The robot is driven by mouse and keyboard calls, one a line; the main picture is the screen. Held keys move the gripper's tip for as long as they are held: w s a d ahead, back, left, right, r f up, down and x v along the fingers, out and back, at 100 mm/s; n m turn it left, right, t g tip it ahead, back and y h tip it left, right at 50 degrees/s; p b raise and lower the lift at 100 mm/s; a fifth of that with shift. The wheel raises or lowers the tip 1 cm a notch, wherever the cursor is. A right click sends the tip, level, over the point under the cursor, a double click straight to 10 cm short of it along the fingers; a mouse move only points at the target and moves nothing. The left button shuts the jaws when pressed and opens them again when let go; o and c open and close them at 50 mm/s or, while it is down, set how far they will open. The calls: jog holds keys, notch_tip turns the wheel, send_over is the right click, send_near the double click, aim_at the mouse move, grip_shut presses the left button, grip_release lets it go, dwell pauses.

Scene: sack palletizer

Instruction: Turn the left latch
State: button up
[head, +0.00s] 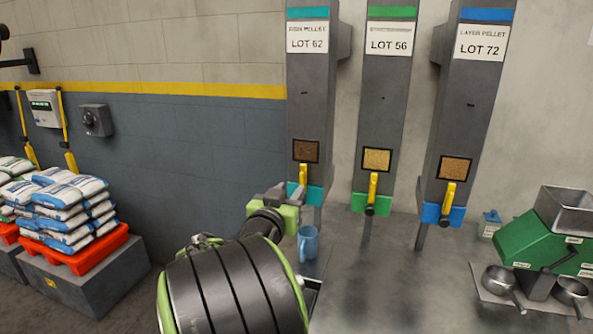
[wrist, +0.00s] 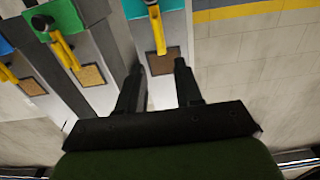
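The left latch (head: 303,175) is a yellow lever standing upright on the teal outlet (head: 315,194) of the leftmost dispenser, marked LOT 62. In the wrist view, which is turned over, the yellow latch (wrist: 158,32) lies ahead, between the lines of my fingers. My gripper (head: 290,192) is close in front of the teal outlet in the head view. In the wrist view my gripper (wrist: 158,70) has its two fingers apart with nothing between them. The latch appears beyond the fingertips; contact cannot be told.
The middle dispenser (head: 384,100) and right dispenser (head: 470,110) have similar yellow levers. A blue jug (head: 308,243) stands below the left outlet. A green machine (head: 535,240) with metal scoops is at right. Stacked sacks (head: 65,205) on a red pallet (head: 85,262) are at left.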

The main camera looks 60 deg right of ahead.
aim_at(301, 176)
jog(key=d, duration=0.3)
jog(key=w+d+p, duration=0.1)
jog(key=d, duration=0.6)
jog(key=shift+w+p, duration=0.3)
jog(key=shift+p, duration=0.1)
jog(key=shift+a, duration=0.1)
grip_shut()
